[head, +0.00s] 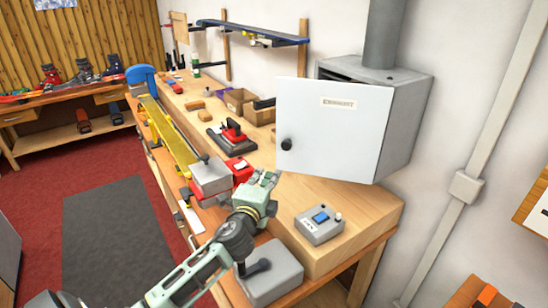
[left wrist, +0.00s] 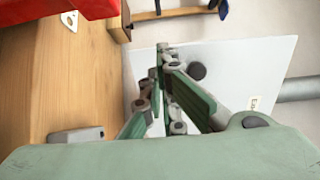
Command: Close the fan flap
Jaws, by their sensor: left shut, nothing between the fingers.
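The fan flap (head: 325,135) is a white panel with a small label and a black knob (head: 287,144) near its left edge. It stands ajar, swung out from the grey fan box (head: 405,125), with a dark gap behind its top edge. My left gripper (head: 265,179) is shut and empty, below and left of the knob, apart from it as far as I can tell. In the left wrist view, the gripper's fingertips (left wrist: 164,50) point toward the flap (left wrist: 262,72), with the knob (left wrist: 197,71) just right of them. My right gripper is not in view.
A grey switch box (head: 320,226) with a blue button sits on the wooden bench (head: 350,205) below the flap. A red-handled tool (head: 232,135), cardboard bins (head: 240,100) and a red-and-grey vise (head: 212,180) are to the left. A duct (head: 384,35) rises from the fan box.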

